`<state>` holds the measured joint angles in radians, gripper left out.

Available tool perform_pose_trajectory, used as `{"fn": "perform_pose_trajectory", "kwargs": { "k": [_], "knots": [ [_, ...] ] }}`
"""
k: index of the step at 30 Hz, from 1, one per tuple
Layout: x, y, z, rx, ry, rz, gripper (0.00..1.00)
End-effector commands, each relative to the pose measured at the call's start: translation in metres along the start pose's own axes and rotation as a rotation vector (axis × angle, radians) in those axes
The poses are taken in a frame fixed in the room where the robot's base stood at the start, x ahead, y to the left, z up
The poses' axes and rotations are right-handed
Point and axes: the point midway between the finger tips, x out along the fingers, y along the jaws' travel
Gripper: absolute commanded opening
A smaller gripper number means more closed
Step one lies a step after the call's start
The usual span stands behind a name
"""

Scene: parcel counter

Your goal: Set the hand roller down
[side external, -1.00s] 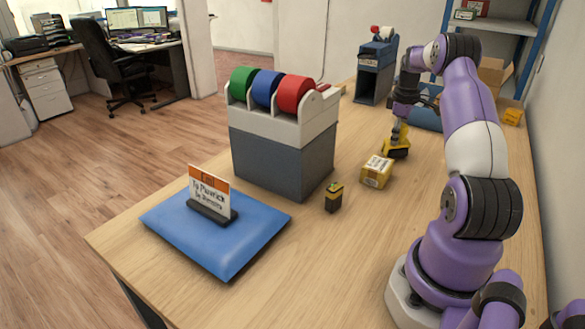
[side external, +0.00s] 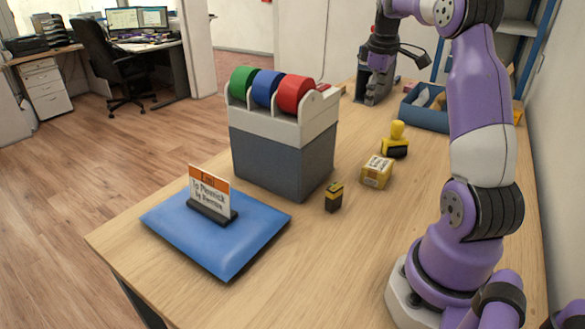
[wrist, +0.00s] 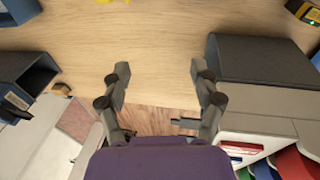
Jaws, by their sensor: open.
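The hand roller (side external: 396,143), with a yellow knob-like handle and a dark base, stands upright on the wooden counter (side external: 330,240), behind the small yellow carton. Nothing holds it. My gripper (side external: 377,68) is raised well away from it, towards the back of the counter. In the wrist view my gripper (wrist: 160,70) has its two fingers spread with nothing between them. A yellow sliver at the top edge of the wrist view may be part of the roller; too little shows to tell.
A yellow carton (side external: 376,172) and a small black-and-yellow box (side external: 334,197) stand nearby. A grey dispenser (side external: 283,155) holds green, blue and red rolls. A blue parcel (side external: 250,238) bears a sign (side external: 209,190). A blue bin (side external: 428,116) stands behind the roller.

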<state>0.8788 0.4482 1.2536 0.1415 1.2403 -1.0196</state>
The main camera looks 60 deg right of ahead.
Motion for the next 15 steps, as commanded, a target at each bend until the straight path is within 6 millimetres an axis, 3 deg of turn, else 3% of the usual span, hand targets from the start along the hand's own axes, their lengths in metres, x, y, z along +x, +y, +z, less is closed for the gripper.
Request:
{"fn": "perform_pose_trajectory", "kwargs": {
  "k": [1, 3, 6, 12, 15],
  "knots": [
    [-0.021, -0.035, -0.018, -0.016, 0.040, 0.014, 0.73],
    [-0.042, -0.085, -0.031, -0.013, 0.094, 0.022, 0.73],
    [-0.062, -0.149, -0.033, -0.005, 0.172, 0.013, 0.73],
    [-0.074, -0.261, 0.002, 0.015, 0.323, -0.068, 0.73],
    [-0.069, -0.295, 0.022, 0.027, 0.370, -0.119, 0.73]
  ]
}}
